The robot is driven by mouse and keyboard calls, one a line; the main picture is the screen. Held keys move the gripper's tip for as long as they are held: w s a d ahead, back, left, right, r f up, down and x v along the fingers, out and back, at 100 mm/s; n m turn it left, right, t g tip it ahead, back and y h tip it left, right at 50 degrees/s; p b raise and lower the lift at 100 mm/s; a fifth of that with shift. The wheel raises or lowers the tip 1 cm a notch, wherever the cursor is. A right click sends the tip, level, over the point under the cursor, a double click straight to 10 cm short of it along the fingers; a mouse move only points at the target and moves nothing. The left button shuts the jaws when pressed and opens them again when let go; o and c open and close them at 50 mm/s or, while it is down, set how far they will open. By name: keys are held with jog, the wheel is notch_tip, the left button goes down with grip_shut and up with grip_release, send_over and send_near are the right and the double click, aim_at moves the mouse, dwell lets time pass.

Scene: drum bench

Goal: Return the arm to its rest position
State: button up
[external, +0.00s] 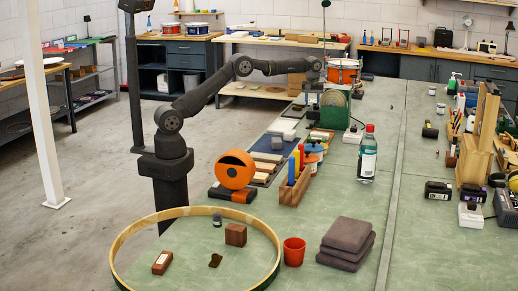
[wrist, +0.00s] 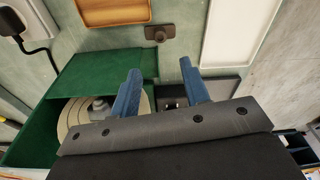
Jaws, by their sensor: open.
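My gripper (wrist: 160,92) shows in the wrist view with its two blue fingers apart and nothing between them. In the external view my arm reaches out to the right from its dark post, and its end (external: 312,82) hangs above the far part of the green bench (external: 345,222). In the wrist view a green machine with a round pale disc (wrist: 75,118) lies below and to the left of the fingers. A small dark block with a knob (wrist: 159,34) lies beyond the fingertips.
A green machine (external: 334,104) stands below my arm's end. A clear bottle with a red cap (external: 367,160), a pen rack (external: 293,190), an orange round case (external: 236,169) and folded grey cloths (external: 346,240) stand nearer. A wooden hoop (external: 125,240) lies at the front left.

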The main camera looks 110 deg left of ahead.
jog(key=f, duration=0.4)
jog(key=a+f, duration=0.1)
jog(key=f, duration=0.6)
jog(key=shift+s+a+f, duration=0.15)
jog(key=shift+s+f, duration=0.05)
jog(key=shift+f, duration=0.2)
notch_tip(320, 180, up, 4)
jog(key=shift+r, duration=0.25)
jog(key=w+d+r, duration=0.3)
jog(key=d+r, duration=0.9)
jog(key=w+d+m, duration=0.2)
jog(key=d+m, duration=0.3)
jog(key=d, duration=0.5)
jog(key=w+d+m, duration=0.2)
jog(key=d+m, duration=0.2)
jog(key=d, duration=0.7)
jog(key=s+d+m, duration=0.2)
jog(key=d+m, duration=0.2)
jog(key=d, duration=0.5)
jog(key=s+d+m+t+h, duration=0.1)
jog(key=s+d+m, duration=0.2)
jog(key=d, duration=0.6)
jog(key=shift+s+d+m, duration=0.2)
jog(key=shift+s+m, duration=0.1)
jog(key=shift+m, duration=0.3)
jog(key=shift+r, duration=0.1)
